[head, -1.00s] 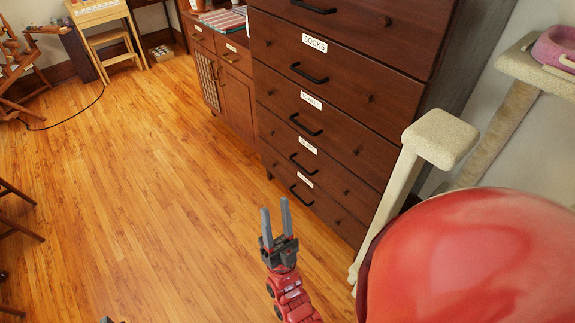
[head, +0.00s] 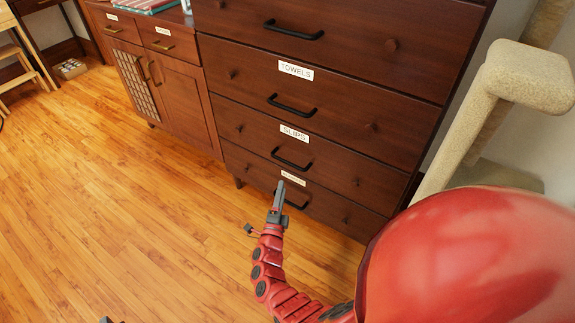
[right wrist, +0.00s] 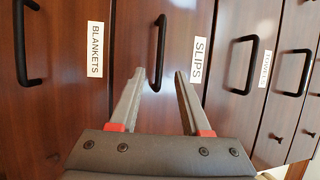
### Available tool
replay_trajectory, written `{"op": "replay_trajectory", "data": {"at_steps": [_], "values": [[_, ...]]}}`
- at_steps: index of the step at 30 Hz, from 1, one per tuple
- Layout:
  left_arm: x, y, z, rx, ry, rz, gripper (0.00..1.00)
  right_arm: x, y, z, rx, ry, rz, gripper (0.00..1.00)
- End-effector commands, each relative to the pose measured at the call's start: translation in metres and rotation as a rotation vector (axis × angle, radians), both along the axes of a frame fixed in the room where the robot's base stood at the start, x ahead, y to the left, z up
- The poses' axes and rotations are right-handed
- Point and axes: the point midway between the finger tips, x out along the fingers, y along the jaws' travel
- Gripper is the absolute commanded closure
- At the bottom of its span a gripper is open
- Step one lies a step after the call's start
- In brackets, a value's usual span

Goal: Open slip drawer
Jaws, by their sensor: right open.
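The slip drawer (head: 350,181) is in the dark brown dresser, second from the bottom, and looks shut. It has a white SLIPS label (head: 294,132) above a black bar handle (head: 291,158). In the right wrist view, turned sideways, the handle (right wrist: 157,50) lies left of the SLIPS label (right wrist: 198,60). My right gripper (head: 280,187) is open and empty. In the head view its fingers overlap the bottom drawer's handle area. In the right wrist view the slip handle appears between and beyond the two fingertips (right wrist: 161,77); contact is not visible. My left gripper does not clearly show.
The BLANKETS drawer (head: 330,208) lies below and the TOWELS drawer (head: 350,115) above; both look shut. A cat tree (head: 530,75) stands close on the right. A lower cabinet (head: 185,95) stands to the left. The wooden floor (head: 120,210) at left is clear.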

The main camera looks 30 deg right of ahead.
Motion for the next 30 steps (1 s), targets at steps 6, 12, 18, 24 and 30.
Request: {"op": "replay_trajectory", "data": {"at_steps": [6, 12, 18, 24, 30], "values": [[0.0, 0.0, -0.011, 0.0, 0.0, 0.0, 0.5, 0.038, -0.038, 0.01, -0.005, -0.004, -0.003, 0.53], [0.0, 0.0, -0.021, 0.0, 0.0, 0.0, 0.5, 0.065, -0.065, 0.015, -0.003, -0.002, -0.002, 0.53], [0.0, 0.0, -0.026, 0.0, 0.0, 0.0, 0.5, 0.079, -0.079, 0.021, -0.004, -0.003, -0.002, 0.53], [0.0, 0.0, -0.026, 0.0, 0.0, 0.0, 0.5, 0.081, -0.081, 0.022, -0.003, -0.002, -0.002, 0.53], [0.0, 0.0, -0.026, 0.0, 0.0, 0.0, 0.5, 0.081, -0.081, 0.022, -0.003, -0.002, -0.002, 0.64]]}}
